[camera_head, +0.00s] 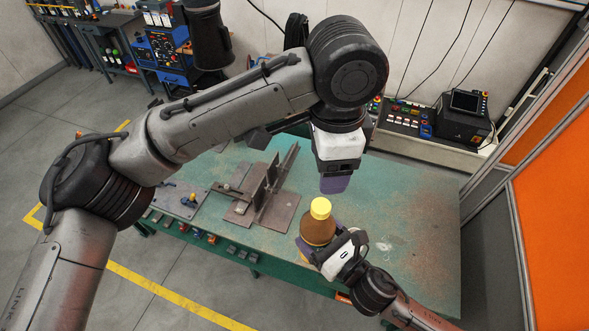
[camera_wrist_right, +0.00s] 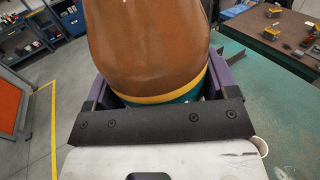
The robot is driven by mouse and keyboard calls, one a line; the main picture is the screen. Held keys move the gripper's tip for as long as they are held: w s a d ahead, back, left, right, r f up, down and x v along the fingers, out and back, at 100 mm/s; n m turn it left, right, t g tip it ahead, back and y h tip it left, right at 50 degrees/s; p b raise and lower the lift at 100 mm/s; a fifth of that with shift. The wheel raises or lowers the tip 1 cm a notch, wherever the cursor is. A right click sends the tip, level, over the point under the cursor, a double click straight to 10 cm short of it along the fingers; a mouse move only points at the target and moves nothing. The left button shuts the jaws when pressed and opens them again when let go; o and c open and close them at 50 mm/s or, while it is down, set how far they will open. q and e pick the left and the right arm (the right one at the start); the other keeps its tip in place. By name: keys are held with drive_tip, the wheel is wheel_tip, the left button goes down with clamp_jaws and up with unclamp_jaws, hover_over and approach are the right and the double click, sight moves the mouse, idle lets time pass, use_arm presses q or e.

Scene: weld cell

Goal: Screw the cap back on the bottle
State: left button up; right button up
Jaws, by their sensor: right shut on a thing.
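A brown bottle (camera_head: 318,229) stands upright near the table's front edge, with a yellow cap (camera_head: 320,208) sitting on its top. How tightly the cap sits cannot be told. My right gripper (camera_head: 313,251) is shut around the bottle's lower body. In the right wrist view, the bottle (camera_wrist_right: 148,45) fills the space between the purple fingers, with a yellow and teal band low on it; the cap is out of that view. My left gripper (camera_head: 335,184) points down above the table, behind and apart from the cap. Its fingers overlap from this side, so their opening is hidden.
A steel welding fixture (camera_head: 265,195) stands on the green table (camera_head: 415,215) left of the bottle. A flat plate with clamps (camera_head: 180,199) lies further left. The table's right side is mostly clear. A pale round rim (camera_wrist_right: 261,146) shows beside my right gripper.

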idle(0.3)
use_arm(q)
drive_tip(key=w+a+f+n+t+h, duration=0.15)
drive_tip(key=w+a+f+n, duration=0.25)
drive_tip(key=w+a+f, duration=0.5)
drive_tip(key=s+f+n+h, duration=0.1)
drive_tip(key=s+f, duration=0.3)
drive_tip(key=f, duration=0.4)
drive_tip(key=s+f+n+h, duration=0.15)
drive_tip(key=s+f, duration=0.25)
drive_tip(key=f, duration=0.4)
drive_tip(key=s+a+f+n+t, duration=0.1)
drive_tip(key=s+a+f+n, duration=0.15)
drive_tip(key=s+f, duration=0.4)
drive_tip(key=s+a+f+n+y, duration=0.2)
drive_tip(key=s+a+f+n, duration=0.1)
drive_tip(key=s+a, duration=0.4)
drive_tip(key=s+a+f+n+t+y, duration=0.1)
drive_tip(key=s+a+f, duration=0.4)
drive_tip(key=s, duration=0.8)
drive_tip(key=shift+s+a+n+y, duration=0.2)
drive_tip(key=shift+a+n+y, duration=0.2)
drive_tip(key=shift+a+n, duration=0.9)
